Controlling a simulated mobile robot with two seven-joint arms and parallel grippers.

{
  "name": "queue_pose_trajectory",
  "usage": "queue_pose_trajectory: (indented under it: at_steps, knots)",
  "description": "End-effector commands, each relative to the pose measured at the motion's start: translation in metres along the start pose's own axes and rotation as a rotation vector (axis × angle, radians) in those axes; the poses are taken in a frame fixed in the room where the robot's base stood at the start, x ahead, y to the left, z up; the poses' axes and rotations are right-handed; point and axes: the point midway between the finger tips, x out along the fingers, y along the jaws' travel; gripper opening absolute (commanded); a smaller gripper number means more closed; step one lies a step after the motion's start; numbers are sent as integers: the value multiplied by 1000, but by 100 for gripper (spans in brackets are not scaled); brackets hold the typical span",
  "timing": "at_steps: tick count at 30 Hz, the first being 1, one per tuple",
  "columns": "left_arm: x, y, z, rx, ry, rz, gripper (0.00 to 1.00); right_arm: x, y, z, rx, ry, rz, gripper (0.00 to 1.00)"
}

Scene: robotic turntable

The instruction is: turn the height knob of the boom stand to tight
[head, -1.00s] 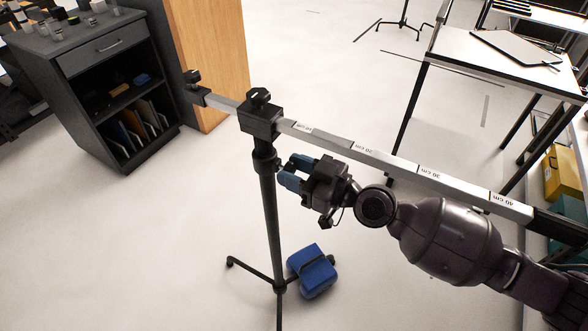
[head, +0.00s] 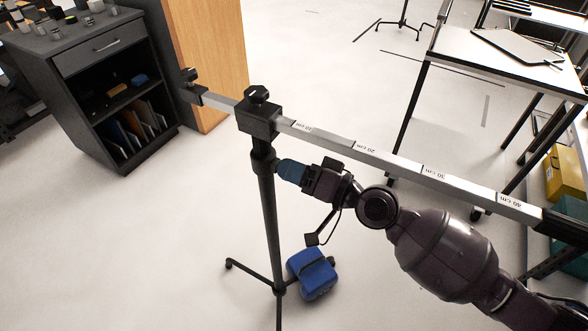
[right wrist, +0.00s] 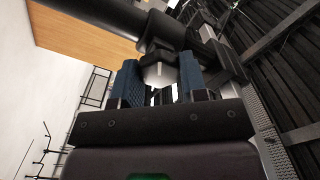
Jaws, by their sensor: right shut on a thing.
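The boom stand has a black upright post (head: 268,215) and a graduated silver boom (head: 345,146) through a black clamp block (head: 259,119). The height knob sits on the post's collar below the block; in the head view the fingers hide it. In the right wrist view the height knob (right wrist: 158,74) is a dark piece with a pale line on its face, between the blue fingertips. My right gripper (head: 284,170) comes in from the right and is shut on this knob; it also shows in the right wrist view (right wrist: 157,88). My left gripper is out of view.
The boom runs just above my right arm. A blue weight bag (head: 314,275) lies at the stand's tripod feet. A dark cabinet (head: 80,75) and wooden panel (head: 205,60) stand behind left. A white table (head: 490,62) stands at the right. The floor left of the post is clear.

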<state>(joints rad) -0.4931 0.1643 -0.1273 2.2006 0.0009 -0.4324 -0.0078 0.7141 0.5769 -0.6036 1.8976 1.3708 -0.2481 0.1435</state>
Motion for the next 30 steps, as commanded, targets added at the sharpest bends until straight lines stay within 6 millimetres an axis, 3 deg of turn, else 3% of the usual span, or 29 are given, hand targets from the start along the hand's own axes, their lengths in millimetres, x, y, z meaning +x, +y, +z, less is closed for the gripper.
queue_pose_trajectory:
  at_steps: [15,30]
  knots:
    - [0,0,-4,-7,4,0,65,0,0,-1,389,2,-1,16]
    - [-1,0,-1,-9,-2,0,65,0,1,-1,498,2,0,16]
